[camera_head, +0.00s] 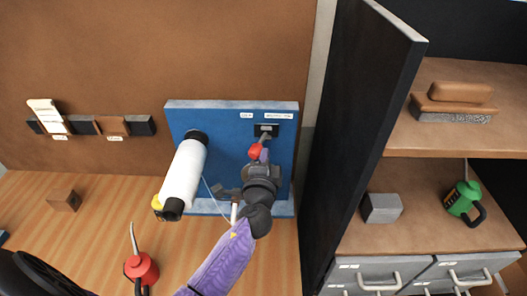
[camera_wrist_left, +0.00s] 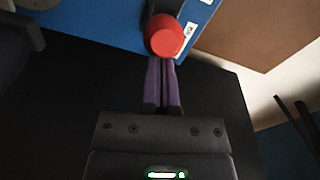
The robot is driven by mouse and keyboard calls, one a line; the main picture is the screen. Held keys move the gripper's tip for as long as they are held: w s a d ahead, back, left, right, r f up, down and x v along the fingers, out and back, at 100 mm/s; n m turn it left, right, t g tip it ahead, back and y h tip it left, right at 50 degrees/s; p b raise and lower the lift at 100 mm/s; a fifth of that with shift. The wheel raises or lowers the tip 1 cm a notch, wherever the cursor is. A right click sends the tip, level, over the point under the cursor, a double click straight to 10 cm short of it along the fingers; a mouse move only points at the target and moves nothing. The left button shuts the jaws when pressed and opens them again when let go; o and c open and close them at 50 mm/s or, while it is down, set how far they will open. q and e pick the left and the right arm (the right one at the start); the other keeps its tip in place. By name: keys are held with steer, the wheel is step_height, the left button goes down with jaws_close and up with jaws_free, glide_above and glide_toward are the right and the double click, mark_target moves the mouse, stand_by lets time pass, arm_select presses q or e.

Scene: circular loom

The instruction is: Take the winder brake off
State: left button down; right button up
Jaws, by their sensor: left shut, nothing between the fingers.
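The winder brake is a short lever with a red knob (camera_head: 255,151), set in a dark slotted plate (camera_head: 266,130) on the upper right of the blue panel (camera_head: 229,124). The knob hangs toward the lower left of the plate. My left gripper (camera_head: 263,157) is shut and empty, with its fingertips right at the knob. In the left wrist view the closed purple fingers (camera_wrist_left: 163,62) end at the red knob (camera_wrist_left: 164,36); whether they touch it I cannot tell. A white yarn bobbin (camera_head: 184,174) sits left of the lever. My right gripper is not in view.
A red oil can (camera_head: 141,268) and a brown block (camera_head: 64,200) stand on the wooden bench. A tall dark panel (camera_head: 362,130) rises on the right, beside shelves with a brush (camera_head: 454,103), a grey block (camera_head: 381,208) and a green can (camera_head: 463,199).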

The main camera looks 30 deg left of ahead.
arm_select(q)
steer(key=shift+w+d, duration=0.1)
steer(key=shift+d, duration=0.05)
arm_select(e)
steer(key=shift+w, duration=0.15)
arm_select(q)
steer(key=shift+a+f, duration=0.2)
steer(key=shift+a, duration=0.6)
steer(key=shift+d, duration=0.1)
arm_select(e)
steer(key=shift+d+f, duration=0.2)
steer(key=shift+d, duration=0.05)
arm_select(q)
steer(key=shift+r, duration=0.1)
